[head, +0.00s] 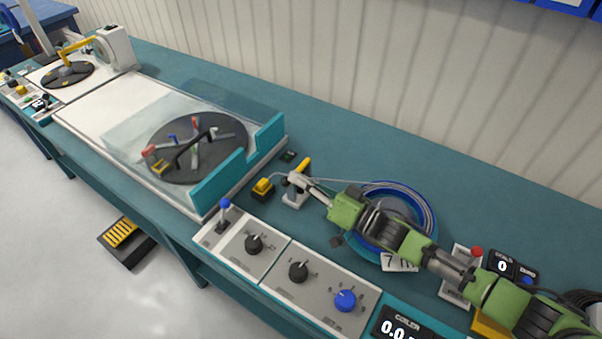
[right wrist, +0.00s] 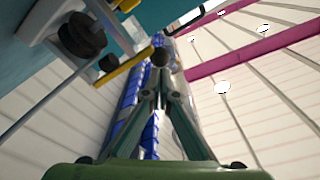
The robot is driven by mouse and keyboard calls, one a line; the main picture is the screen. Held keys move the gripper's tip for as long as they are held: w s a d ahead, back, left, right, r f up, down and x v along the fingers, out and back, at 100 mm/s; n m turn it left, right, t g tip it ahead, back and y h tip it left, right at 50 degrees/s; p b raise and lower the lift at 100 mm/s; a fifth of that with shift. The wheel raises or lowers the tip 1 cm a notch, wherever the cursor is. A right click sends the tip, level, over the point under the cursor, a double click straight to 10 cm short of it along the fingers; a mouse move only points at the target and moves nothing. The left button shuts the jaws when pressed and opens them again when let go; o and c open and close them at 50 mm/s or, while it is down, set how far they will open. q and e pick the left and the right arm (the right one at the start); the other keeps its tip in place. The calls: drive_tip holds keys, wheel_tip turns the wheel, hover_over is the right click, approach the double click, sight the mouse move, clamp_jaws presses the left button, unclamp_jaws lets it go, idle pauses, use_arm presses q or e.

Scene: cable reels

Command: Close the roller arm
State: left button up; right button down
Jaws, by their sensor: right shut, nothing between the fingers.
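A small white roller unit (head: 294,197) stands on the bench right of the covered turntable, and its roller arm appears to be the part with the yellow lever (head: 304,164). In the right wrist view the yellow lever (right wrist: 125,73) lies left of the fingertips, with dark rollers (right wrist: 82,36) farther left. My right gripper (head: 312,188) reaches in from the right, right beside the unit. Its fingers (right wrist: 160,60) are shut with nothing between them. I cannot tell whether the fingertips touch the lever. My left gripper is not in view.
A blue cable coil (head: 427,205) lies under my right arm. A yellow-topped block (head: 262,189) sits left of the roller unit. A control panel (head: 275,255) with knobs and a blue-tipped lever (head: 225,204) lines the front edge. A clear-covered turntable (head: 168,172) stands left. The back bench is clear.

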drive_tip(key=v, duration=0.7)
drive_tip(key=shift+s+d, duration=0.2)
